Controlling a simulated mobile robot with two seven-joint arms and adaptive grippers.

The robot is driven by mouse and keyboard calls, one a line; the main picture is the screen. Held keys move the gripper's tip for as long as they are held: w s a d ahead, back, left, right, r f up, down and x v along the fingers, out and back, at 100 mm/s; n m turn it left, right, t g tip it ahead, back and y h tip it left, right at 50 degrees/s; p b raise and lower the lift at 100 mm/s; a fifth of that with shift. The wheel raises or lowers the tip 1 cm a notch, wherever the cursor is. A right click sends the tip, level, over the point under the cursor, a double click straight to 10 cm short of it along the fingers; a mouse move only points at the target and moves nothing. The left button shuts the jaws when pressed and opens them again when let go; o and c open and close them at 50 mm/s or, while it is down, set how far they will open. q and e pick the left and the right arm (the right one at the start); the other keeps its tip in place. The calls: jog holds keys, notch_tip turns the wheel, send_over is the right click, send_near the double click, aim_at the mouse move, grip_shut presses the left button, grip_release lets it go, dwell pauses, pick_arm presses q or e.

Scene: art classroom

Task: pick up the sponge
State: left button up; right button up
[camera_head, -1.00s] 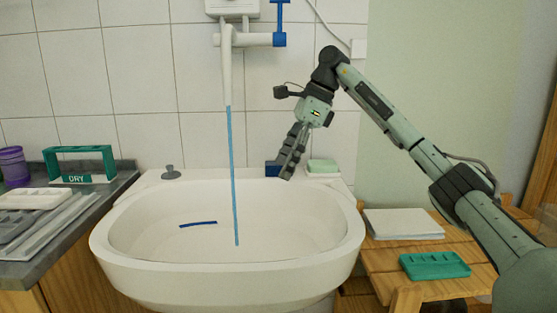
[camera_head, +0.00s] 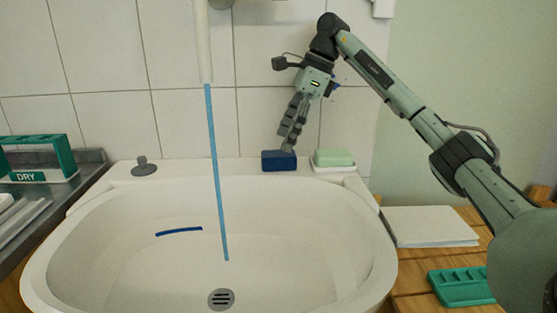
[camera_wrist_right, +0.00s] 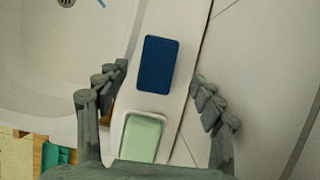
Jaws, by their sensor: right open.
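The sponge appears to be the dark blue block (camera_head: 277,162) lying on the back ledge of the sink. It also shows in the right wrist view (camera_wrist_right: 157,63), near the middle. My right gripper (camera_head: 290,147) points down just above it, its fingertips overlapping the block's top edge in the head view. In the right wrist view the right gripper (camera_wrist_right: 160,78) is open, with its fingers spread on either side of the blue block and a gap to each. I cannot tell the exact height between them. My left gripper is not in view.
A pale green block (camera_head: 333,156), perhaps soap, sits in a white dish close right of the sponge. The tiled wall (camera_head: 190,125) rises behind the ledge. A water stream (camera_head: 216,170) falls into the basin (camera_head: 110,235). A grey stopper (camera_head: 144,167) sits at the ledge's left.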

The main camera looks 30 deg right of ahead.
aim_at(279, 153)
jog(key=x, duration=0.5)
jog(key=shift+s+a+f, duration=0.1)
jog(key=shift+a, duration=0.05)
jog(key=shift+c, duration=0.4)
jog(key=c, duration=0.9)
